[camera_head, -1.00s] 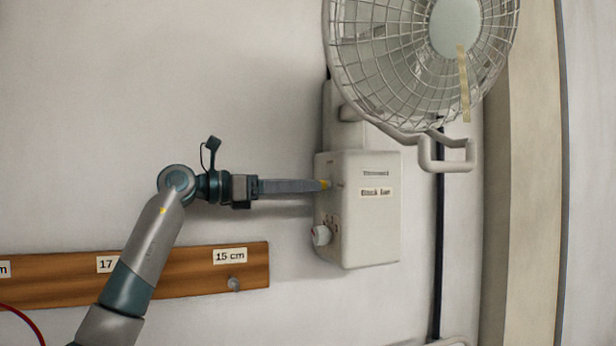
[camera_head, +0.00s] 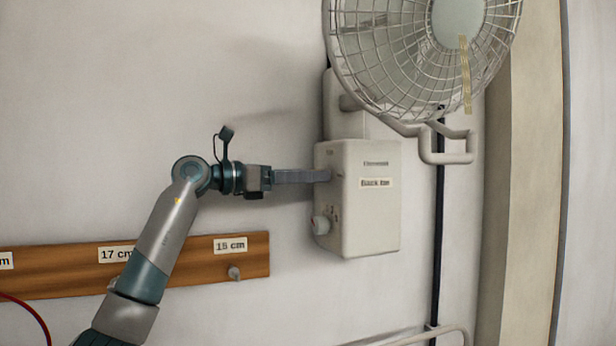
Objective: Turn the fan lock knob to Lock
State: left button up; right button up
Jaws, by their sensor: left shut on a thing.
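The white fan control box (camera_head: 372,215) hangs on the wall below the fan. A round white knob (camera_head: 321,225) sits low on its left side, clear of my gripper. My left gripper (camera_head: 325,176) reaches in from the left, level, with its fingertips at the upper part of that same side. It is shut on a small part there, which I take as the fan lock knob; the fingers hide it. The markings by the knobs are too small to read. My right gripper is not in view.
The caged wall fan (camera_head: 425,60) is above the box, with a bent bracket (camera_head: 447,157) at its right. A wooden rail (camera_head: 190,270) with length labels and a peg (camera_head: 234,272) runs at lower left.

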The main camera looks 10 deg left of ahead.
pick_arm(q)
jog(key=shift+m, duration=0.4)
jog(key=m+b, duration=0.2)
jog(key=m, duration=1.5)
jog(key=shift+b, duration=0.3)
jog(key=o, duration=1.1)
jog(key=shift+c, duration=0.2)
jog(key=shift+a, duration=0.15)
